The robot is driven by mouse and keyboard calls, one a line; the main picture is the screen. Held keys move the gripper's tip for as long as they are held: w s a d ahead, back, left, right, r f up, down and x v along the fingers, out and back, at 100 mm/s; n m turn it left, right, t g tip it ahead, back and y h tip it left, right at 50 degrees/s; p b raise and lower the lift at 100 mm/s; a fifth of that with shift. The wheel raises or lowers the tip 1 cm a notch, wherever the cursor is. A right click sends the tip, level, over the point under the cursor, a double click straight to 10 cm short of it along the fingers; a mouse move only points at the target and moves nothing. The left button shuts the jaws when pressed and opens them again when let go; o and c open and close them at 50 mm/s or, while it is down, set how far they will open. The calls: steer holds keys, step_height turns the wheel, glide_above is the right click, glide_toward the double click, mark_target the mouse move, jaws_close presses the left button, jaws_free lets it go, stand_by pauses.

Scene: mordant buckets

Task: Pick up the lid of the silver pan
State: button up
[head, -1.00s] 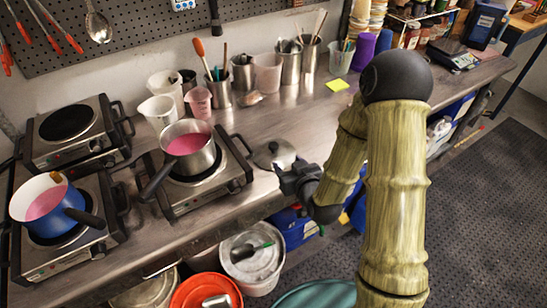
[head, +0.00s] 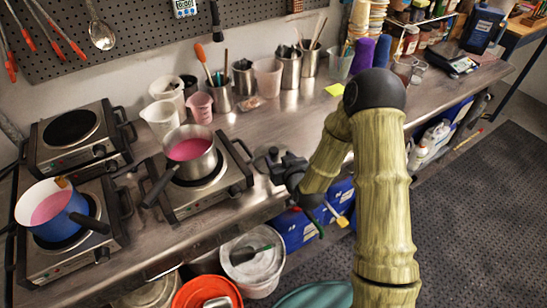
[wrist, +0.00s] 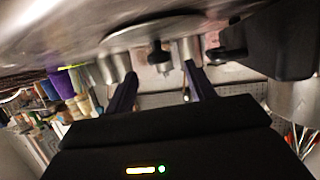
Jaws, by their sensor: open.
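The silver pan (head: 205,164) stands on the middle hot plate in the head view, open, with pink liquid inside and its black handle pointing left. The lid (wrist: 150,30) lies on the steel bench in the wrist view, which is upside down; its dark knob (wrist: 158,54) shows. My gripper (head: 272,158) is low over the bench right of that hot plate and hides the lid in the head view. In the wrist view my gripper (wrist: 160,74) is open, with the knob between the fingertip lines, apart from both fingers.
The hot plate's black side handle (head: 240,160) is close on my gripper's left. A blue pot (head: 58,212) stands on the left front hot plate. Measuring cups (head: 160,118) and tool canisters (head: 245,78) line the back. The bench (head: 310,115) behind my gripper is clear.

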mark_target(275, 152)
steer(key=p+x, duration=0.1)
steer(key=x, duration=0.4)
steer(key=shift+p, duration=0.35)
steer(key=shift+d, duration=0.1)
steer(key=shift+c, duration=0.4)
steer(key=shift+r, duration=0.1)
steer(key=c, duration=1.1)
